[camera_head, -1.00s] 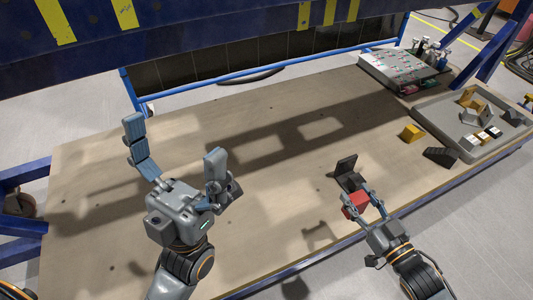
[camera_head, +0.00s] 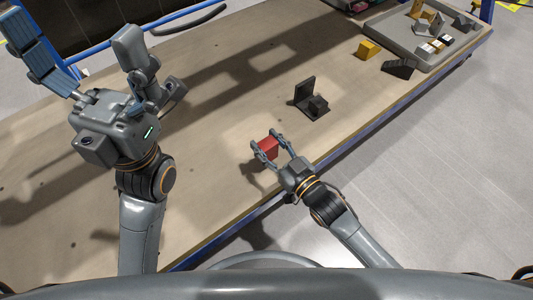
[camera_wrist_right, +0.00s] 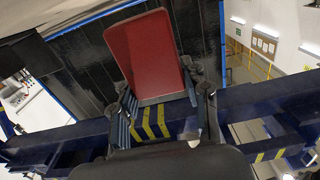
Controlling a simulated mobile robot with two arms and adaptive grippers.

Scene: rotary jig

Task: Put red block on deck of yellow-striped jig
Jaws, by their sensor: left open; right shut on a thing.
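A red block (camera_head: 267,150) is held between the fingers of my right gripper (camera_head: 268,142) over the near edge of the wooden deck (camera_head: 215,135); I cannot tell its height above the wood. In the right wrist view the red block (camera_wrist_right: 145,55) fills the space between the fingers. Behind it there is a dark blue beam with yellow stripes (camera_wrist_right: 150,123), part of the jig frame. My left gripper (camera_head: 72,28) is open and empty at the left, fingers spread wide, above the deck.
A black L-shaped bracket (camera_head: 306,94) stands on the deck beyond the red block. A yellow block (camera_head: 368,49), a dark wedge (camera_head: 397,69) and a grey tray (camera_head: 458,49) with several parts lie farther right. Bare wood is free left of the bracket.

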